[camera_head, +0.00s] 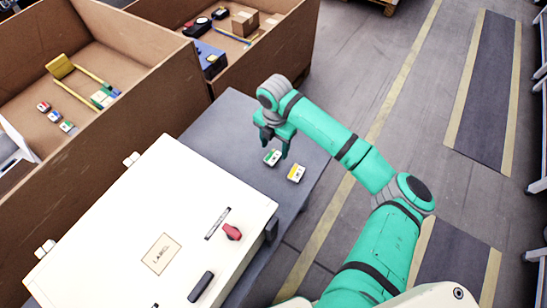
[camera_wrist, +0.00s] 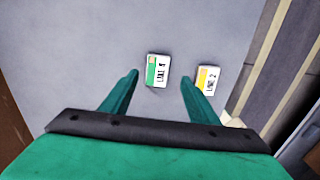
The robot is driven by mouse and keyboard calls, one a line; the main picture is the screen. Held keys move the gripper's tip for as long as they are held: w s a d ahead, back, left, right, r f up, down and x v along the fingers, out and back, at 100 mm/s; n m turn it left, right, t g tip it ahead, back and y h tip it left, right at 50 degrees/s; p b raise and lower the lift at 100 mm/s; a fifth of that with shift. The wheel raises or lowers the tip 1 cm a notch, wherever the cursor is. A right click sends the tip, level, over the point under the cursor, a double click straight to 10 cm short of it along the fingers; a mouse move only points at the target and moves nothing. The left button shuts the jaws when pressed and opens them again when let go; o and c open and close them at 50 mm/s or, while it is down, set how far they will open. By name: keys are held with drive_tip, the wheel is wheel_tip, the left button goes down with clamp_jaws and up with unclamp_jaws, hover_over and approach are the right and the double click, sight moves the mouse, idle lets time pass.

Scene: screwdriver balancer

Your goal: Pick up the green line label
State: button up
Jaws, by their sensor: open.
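The green line label (camera_head: 272,158) is a small white block with a green stripe, lying on the grey table. In the wrist view the green line label (camera_wrist: 157,71) reads "LINE" with a character I cannot read surely, and lies ahead of and between the fingertips. My gripper (camera_head: 273,144) is open and empty, pointing down just above the label. In the wrist view my gripper (camera_wrist: 160,74) has its two green fingers apart, one on each side of the label's line. A yellow-striped label (camera_head: 296,173) lies to the right; in the wrist view the yellow-striped label (camera_wrist: 207,79) is close to the right finger.
A white cabinet (camera_head: 130,225) with a red knob (camera_head: 232,232) stands at the front left on the grey table (camera_head: 222,128). Cardboard bins (camera_head: 165,90) with tools and more small labels stand behind and left. The table's right edge is near the yellow label.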

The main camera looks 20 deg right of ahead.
sight(273, 156)
drive_tip(key=f, duration=0.5)
drive_tip(key=shift+a, duration=0.3)
drive_tip(key=shift+w, duration=0.1)
drive_tip(key=c, duration=1.3)
